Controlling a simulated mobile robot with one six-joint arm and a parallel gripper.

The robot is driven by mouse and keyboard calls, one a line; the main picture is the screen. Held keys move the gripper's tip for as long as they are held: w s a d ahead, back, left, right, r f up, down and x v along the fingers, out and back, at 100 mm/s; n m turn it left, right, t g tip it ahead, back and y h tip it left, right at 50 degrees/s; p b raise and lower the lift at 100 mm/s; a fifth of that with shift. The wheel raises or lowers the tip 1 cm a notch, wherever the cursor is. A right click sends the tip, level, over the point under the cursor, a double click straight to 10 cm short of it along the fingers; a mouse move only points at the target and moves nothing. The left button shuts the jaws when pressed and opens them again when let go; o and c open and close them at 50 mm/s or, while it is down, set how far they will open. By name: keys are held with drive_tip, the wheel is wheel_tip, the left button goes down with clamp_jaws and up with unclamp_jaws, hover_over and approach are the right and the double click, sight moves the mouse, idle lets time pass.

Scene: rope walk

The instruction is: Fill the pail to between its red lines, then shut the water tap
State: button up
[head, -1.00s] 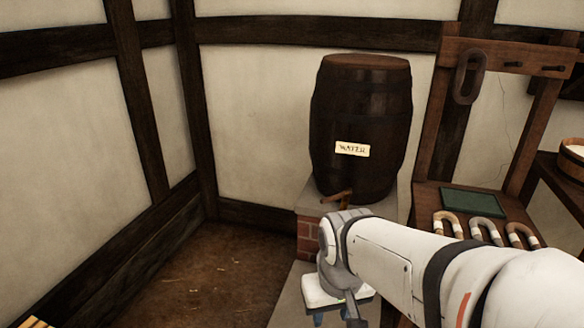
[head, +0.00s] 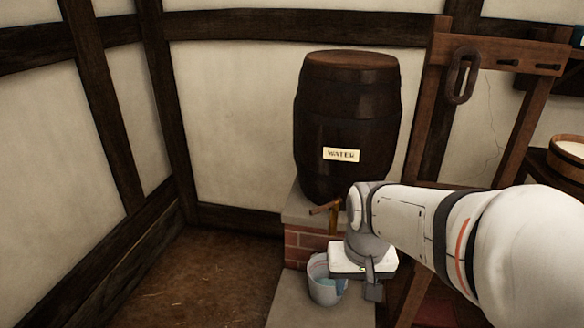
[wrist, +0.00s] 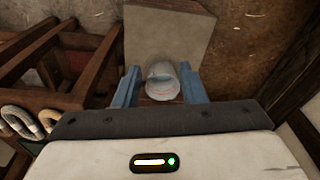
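The dark water barrel (head: 345,120) has a WATER label and stands on a brick base. Its tap (head: 333,214) sticks out low at the front, with a brown lever. I cannot tell whether water is running. The pale pail (head: 322,290) stands upright below the tap with bluish water in it. The pail also shows in the wrist view (wrist: 161,84), beyond and between my fingers. Its red lines and exact level are too small to read. My gripper (wrist: 160,82) is open, its two blue fingers apart.
The brick base (head: 298,245) and a pale stone slab (head: 290,310) lie around the pail. A wooden tub (head: 568,158) is at the far right. The brown floor at left is clear.

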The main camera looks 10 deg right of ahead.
drive_tip(key=w+r+m+p, duration=0.2)
drive_tip(key=w+r+p, duration=0.25)
drive_tip(key=w, duration=0.35)
drive_tip(key=m+g+p, duration=0.1)
drive_tip(key=m+p, duration=0.8)
drive_tip(key=p, duration=0.6)
hover_over(319, 207)
wheel_tip(319, 207, down, 3)
drive_tip(key=shift+s, duration=0.1)
drive_tip(key=shift+f, duration=0.25)
wheel_tip(319, 207, down, 8)
drive_tip(key=shift+r+p, duration=0.15)
drive_tip(key=shift+p, duration=0.25)
drive_tip(key=shift+c, duration=0.4)
clamp_jaws()
drive_tip(key=shift+r, duration=0.1)
